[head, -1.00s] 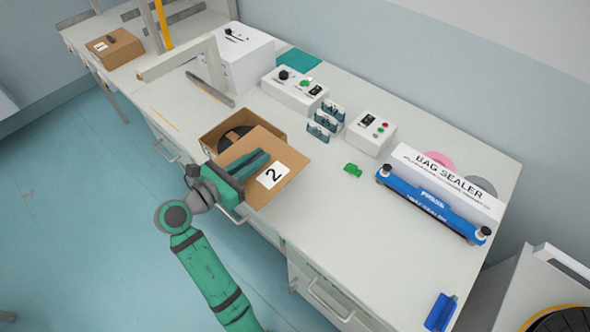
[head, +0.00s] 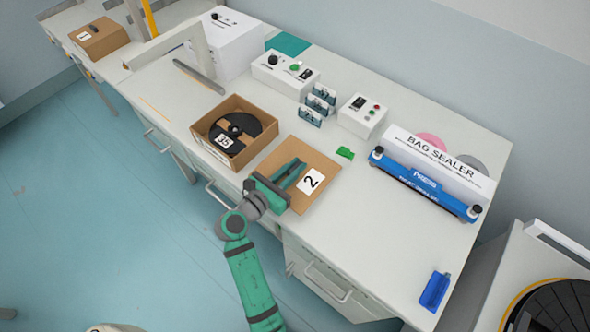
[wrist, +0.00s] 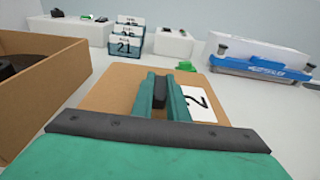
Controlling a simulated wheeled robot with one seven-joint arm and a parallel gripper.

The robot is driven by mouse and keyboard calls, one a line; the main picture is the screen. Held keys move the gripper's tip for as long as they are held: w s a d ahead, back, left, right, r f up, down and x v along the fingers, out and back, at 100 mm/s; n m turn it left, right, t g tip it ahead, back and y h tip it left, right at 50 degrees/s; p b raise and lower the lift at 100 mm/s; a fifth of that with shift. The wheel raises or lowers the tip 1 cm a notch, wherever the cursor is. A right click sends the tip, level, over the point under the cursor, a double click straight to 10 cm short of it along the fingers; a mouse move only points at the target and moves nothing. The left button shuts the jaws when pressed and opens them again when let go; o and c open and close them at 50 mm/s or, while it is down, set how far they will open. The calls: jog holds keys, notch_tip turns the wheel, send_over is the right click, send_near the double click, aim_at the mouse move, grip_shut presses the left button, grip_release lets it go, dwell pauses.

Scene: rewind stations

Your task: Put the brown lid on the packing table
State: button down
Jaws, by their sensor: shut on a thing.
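The brown lid (head: 317,168) is a flat cardboard square with a white label reading 2. My gripper (head: 291,172) is shut on the lid's dark handle (wrist: 159,92), with a green finger on each side of it. The lid is to the right of the open brown box and low over the packing table (head: 385,250). Whether it touches the tabletop I cannot tell. In the wrist view the lid (wrist: 110,88) lies ahead of the gripper, and its near part is hidden by my gripper.
The open box (head: 262,152) holds a black reel labelled 35. Behind the lid are a small green piece (head: 345,153), numbered card holders (head: 318,104) and a control box (head: 362,116). The blue bag sealer (head: 425,185) stands to the right. Bare tabletop lies right of the lid.

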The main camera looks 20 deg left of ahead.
jog(key=shift+f, duration=0.8)
jog(key=shift+f, duration=0.1)
jog(key=c, duration=1.7)
grip_release()
jog(key=shift+c, duration=0.2)
jog(key=v, duration=1.2)
